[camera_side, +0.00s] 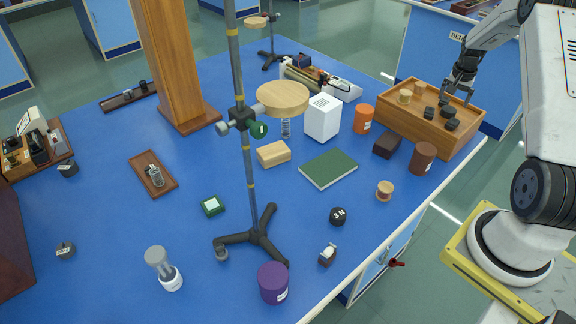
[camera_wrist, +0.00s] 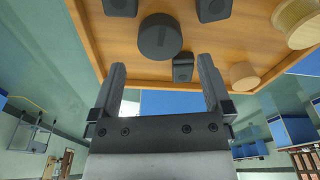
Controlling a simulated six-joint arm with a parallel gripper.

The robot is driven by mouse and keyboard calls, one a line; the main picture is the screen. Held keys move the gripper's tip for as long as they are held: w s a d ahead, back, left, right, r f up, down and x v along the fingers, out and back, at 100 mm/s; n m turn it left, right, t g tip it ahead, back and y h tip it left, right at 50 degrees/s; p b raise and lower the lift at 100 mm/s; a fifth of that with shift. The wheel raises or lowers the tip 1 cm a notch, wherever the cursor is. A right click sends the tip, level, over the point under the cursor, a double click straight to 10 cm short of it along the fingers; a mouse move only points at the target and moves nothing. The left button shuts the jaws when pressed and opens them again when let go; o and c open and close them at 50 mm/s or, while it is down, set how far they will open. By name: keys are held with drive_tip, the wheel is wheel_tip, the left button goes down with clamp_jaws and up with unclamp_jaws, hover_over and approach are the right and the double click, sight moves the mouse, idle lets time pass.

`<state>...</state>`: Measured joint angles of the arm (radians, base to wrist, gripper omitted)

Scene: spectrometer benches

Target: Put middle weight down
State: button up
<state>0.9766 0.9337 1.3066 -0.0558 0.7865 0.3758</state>
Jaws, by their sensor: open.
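Several dark weights stand in a shallow wooden tray (camera_side: 412,133) at the right of the bench in the side view. One dark weight (camera_side: 429,113) is at the left of this group, and another dark weight (camera_side: 452,125) is nearer the front. In the wrist view a large round dark weight (camera_wrist: 159,37) lies beyond my fingertips, with a small dark weight (camera_wrist: 182,67) close by it. My gripper (camera_side: 459,98) is over the tray. Its spread fingers (camera_wrist: 162,76) hold nothing in the wrist view. I cannot tell which weight is the middle one.
Pale wooden pieces (camera_side: 405,96) also stand in the tray. Outside it are an orange jar (camera_side: 363,119), a brown block (camera_side: 387,144) and a brown cylinder (camera_side: 422,158). A tall stand (camera_side: 246,160) rises mid-bench.

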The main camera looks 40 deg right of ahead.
sight(445, 111)
wheel_tip(445, 111, up, 8)
drive_tip(key=a, duration=0.1)
drive_tip(key=shift+f, duration=0.15)
drive_tip(key=shift+a, duration=0.1)
idle(0.5)
drive_tip(key=w+a+r+n+t, duration=0.1)
drive_tip(key=w+a+n, duration=0.3)
drive_tip(key=a, duration=0.9)
drive_tip(key=w+a+r+n, duration=0.1)
drive_tip(key=w+a+n, duration=0.25)
drive_tip(key=a, duration=1.05)
drive_tip(key=s+a+f+n, duration=0.1)
drive_tip(key=s+a+n, duration=0.2)
drive_tip(key=a, duration=0.7)
drive_tip(key=s+a+f+n+t+y, duration=0.1)
drive_tip(key=s+a+n, duration=0.3)
drive_tip(key=s+a, duration=0.4)
drive_tip(key=shift+a+f, duration=0.15)
drive_tip(key=shift+a, duration=1)
drive_tip(key=shift+d+n, duration=0.1)
drive_tip(key=shift+n, duration=0.15)
